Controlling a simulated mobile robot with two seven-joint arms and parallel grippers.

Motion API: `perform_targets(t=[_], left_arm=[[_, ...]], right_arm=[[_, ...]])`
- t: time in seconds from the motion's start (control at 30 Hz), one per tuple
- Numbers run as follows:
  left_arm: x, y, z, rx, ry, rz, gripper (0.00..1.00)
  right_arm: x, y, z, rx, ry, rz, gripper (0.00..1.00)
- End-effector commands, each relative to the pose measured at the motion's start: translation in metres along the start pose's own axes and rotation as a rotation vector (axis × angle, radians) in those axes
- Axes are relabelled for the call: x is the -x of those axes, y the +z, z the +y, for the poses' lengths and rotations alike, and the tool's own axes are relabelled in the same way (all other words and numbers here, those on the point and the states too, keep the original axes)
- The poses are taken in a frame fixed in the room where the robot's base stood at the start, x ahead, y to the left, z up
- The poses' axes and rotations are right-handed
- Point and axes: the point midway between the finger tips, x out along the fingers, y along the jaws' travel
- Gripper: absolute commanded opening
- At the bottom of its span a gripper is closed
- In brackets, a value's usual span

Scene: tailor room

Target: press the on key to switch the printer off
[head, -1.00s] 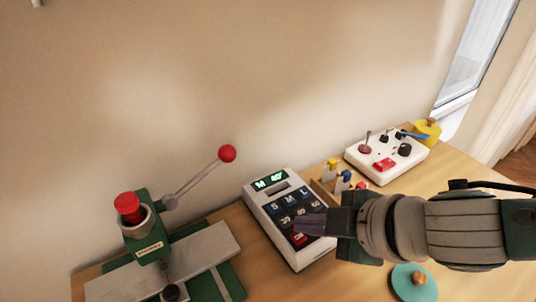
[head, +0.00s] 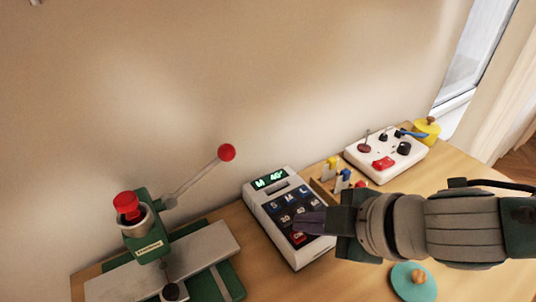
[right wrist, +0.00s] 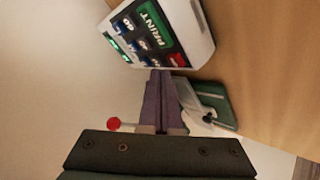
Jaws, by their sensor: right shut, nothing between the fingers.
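The printer (head: 254,214) is a white box on the table with a lit green display (head: 270,180) reading "M 40°" and several dark keys. The red key (head: 298,238) sits at its near end; its lettering is too small to read surely. It also shows in the right wrist view (right wrist: 178,60), beside a green PRINT key (right wrist: 152,23). My right gripper (head: 297,222) is shut and empty, its fingertips over the keypad close to the red key. Whether they touch it I cannot tell. The fingers also show in the right wrist view (right wrist: 160,74). My left gripper is out of view.
A green press (head: 146,243) with a red-knobbed lever (head: 227,153) stands left of the printer. A white control box (head: 400,165) and a yellow pot (head: 427,131) stand at the back right. A teal lid (head: 401,283) lies at the front right.

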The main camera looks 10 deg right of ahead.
Motion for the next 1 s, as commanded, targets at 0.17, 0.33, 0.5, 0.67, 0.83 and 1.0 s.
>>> perform_targets(t=[0.17,0.33,0.5,0.67,0.83,1.0], left_arm=[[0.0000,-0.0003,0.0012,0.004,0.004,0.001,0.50],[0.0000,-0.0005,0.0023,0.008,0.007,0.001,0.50],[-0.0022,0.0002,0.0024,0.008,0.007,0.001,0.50],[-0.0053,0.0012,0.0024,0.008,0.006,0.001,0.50],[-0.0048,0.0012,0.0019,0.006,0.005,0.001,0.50],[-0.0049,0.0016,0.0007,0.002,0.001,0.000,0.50]], right_arm=[[0.0000,0.0000,0.0000,0.000,0.000,0.000,0.00],[0.0000,0.0000,0.0000,0.000,0.000,0.000,0.00],[-0.0025,0.0018,-0.0020,0.000,0.000,0.000,0.00],[-0.0062,0.0043,-0.0046,0.000,0.000,0.000,0.00],[-0.0060,0.0041,-0.0042,0.000,0.000,0.001,0.00],[-0.0061,0.0042,-0.0044,0.000,0.000,0.000,0.00]])
